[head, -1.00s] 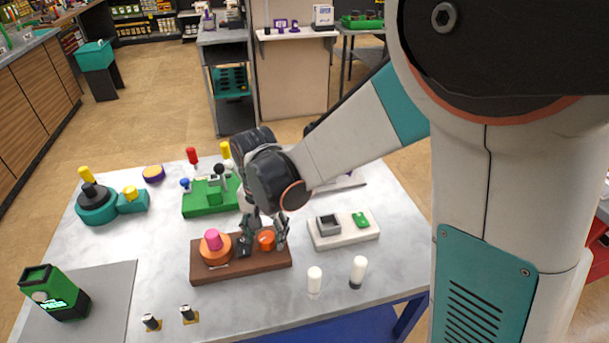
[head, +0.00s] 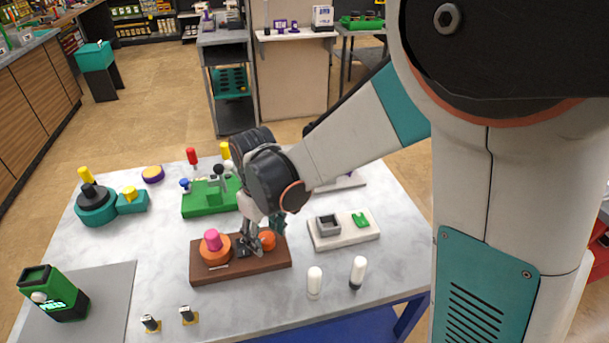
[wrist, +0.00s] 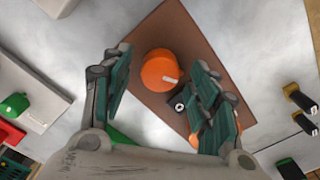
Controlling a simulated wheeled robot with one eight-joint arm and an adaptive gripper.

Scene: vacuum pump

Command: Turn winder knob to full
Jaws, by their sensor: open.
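The orange knob (head: 268,239) stands at the right end of a brown base (head: 240,273) on the table. In the wrist view the knob (wrist: 158,72) is round, with a short white mark pointing right. My gripper (head: 264,233) is low over the base, and in the wrist view my gripper (wrist: 161,60) is open with a finger on each side of the knob. Gaps show between the knob and both fingers there. A small black part (wrist: 179,103) sits between the knob and the right finger.
A larger orange disc with a pink peg (head: 213,241) is on the same base, left of the knob. A pale tray (head: 345,236) lies right of the base. Two white-topped pegs (head: 315,279) stand in front, and a green fixture (head: 203,200) is behind.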

